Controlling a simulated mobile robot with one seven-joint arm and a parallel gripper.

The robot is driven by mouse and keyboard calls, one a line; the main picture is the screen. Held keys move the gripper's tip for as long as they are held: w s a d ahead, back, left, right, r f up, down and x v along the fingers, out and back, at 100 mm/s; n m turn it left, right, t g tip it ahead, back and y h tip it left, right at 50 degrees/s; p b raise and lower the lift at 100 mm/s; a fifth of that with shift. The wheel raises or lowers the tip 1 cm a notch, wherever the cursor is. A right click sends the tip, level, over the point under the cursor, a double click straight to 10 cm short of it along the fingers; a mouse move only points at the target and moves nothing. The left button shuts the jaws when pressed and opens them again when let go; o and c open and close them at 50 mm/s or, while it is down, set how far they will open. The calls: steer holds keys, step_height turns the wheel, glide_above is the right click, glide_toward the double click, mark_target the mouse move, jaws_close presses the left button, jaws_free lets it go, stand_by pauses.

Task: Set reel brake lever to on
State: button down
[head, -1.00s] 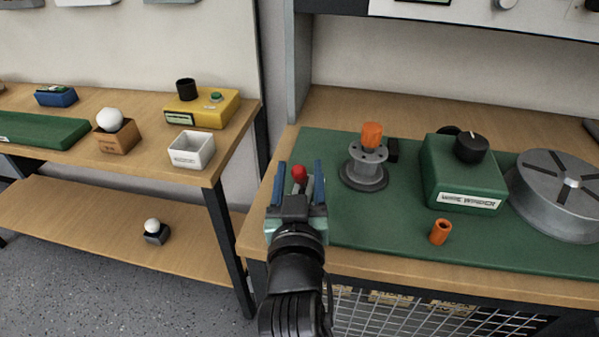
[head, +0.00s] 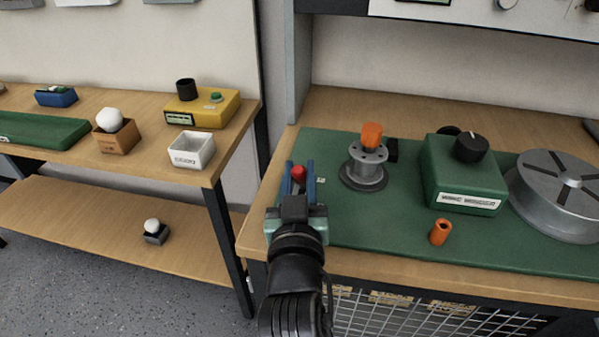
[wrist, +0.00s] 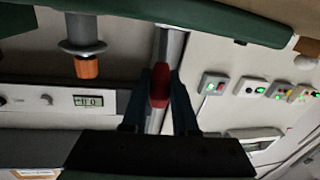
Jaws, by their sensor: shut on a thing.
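The reel brake lever has a red knob (head: 298,173), which shows between the blue fingers of my gripper (head: 299,178) at the left end of the green mat. In the wrist view the red knob (wrist: 160,86) sits between the two dark fingertips (wrist: 160,88), and my gripper is shut on it. The lever's base and most of its shaft are hidden behind my gripper. A small white label (head: 320,181) lies on the mat just right of the fingers; its text is too small to read.
A grey spool stand (head: 364,175) with an orange top (head: 372,135) stands close to the right. Beyond it are a green wire winder box (head: 463,180), an orange cylinder (head: 441,232) and a large grey reel (head: 560,200). The mat (head: 400,245) is clear in front of the stand.

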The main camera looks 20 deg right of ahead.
steer(key=shift+r+p, duration=0.1)
steer(key=shift+p, duration=0.2)
stand_by(0.5)
